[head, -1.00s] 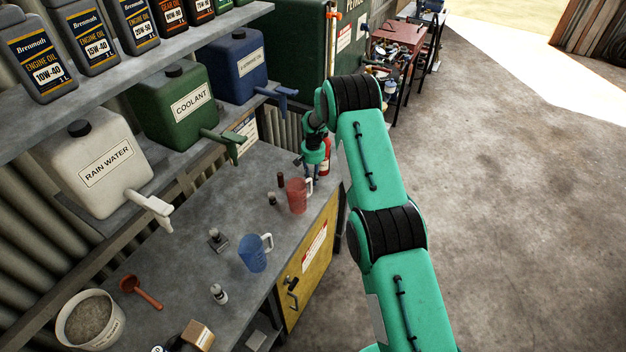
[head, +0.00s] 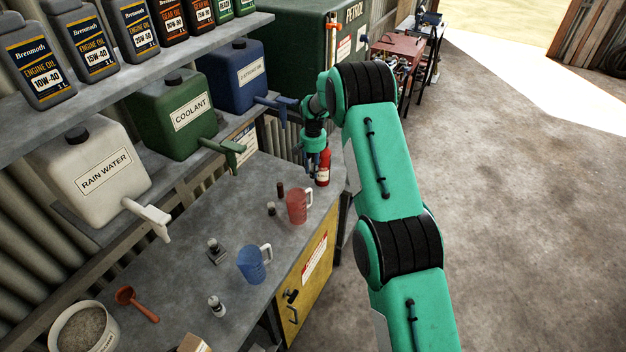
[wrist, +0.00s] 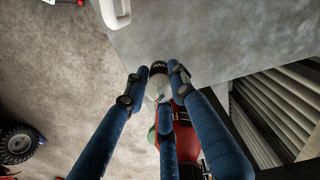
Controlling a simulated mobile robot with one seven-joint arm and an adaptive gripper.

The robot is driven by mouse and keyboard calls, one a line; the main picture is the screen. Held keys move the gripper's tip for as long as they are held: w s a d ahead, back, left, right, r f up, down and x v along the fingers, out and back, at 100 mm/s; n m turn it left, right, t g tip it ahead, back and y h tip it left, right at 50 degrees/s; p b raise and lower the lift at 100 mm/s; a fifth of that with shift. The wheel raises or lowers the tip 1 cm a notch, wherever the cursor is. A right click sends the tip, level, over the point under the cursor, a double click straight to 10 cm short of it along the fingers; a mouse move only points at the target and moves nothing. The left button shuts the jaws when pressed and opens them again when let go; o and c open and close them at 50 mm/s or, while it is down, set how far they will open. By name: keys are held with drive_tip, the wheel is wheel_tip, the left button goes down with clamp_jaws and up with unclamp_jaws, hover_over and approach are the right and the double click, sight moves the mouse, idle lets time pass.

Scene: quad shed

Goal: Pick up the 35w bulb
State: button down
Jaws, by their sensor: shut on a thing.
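My gripper (head: 312,172) is over the far end of the grey bench. In the wrist view its fingers (wrist: 157,70) are closed around a small white bulb (wrist: 160,88) with a dark end and partly visible lettering ending in "W". The fingers hide much of it, and I cannot read the wattage. In the head view the held bulb is hidden or too small to make out. A red bottle (head: 323,169) stands close beside the gripper; it also shows behind the fingers in the wrist view (wrist: 187,122).
A red jug (head: 298,206) and a blue jug (head: 251,265) stand on the bench (head: 190,285), with several small items around them. A shelf with a green coolant container (head: 180,125) and a blue container (head: 233,75) overhangs the left. Open floor lies right.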

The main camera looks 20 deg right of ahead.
wheel_tip(320, 180, up, 7)
drive_tip(key=shift+f+b, duration=0.1)
drive_tip(key=shift+b, duration=0.25)
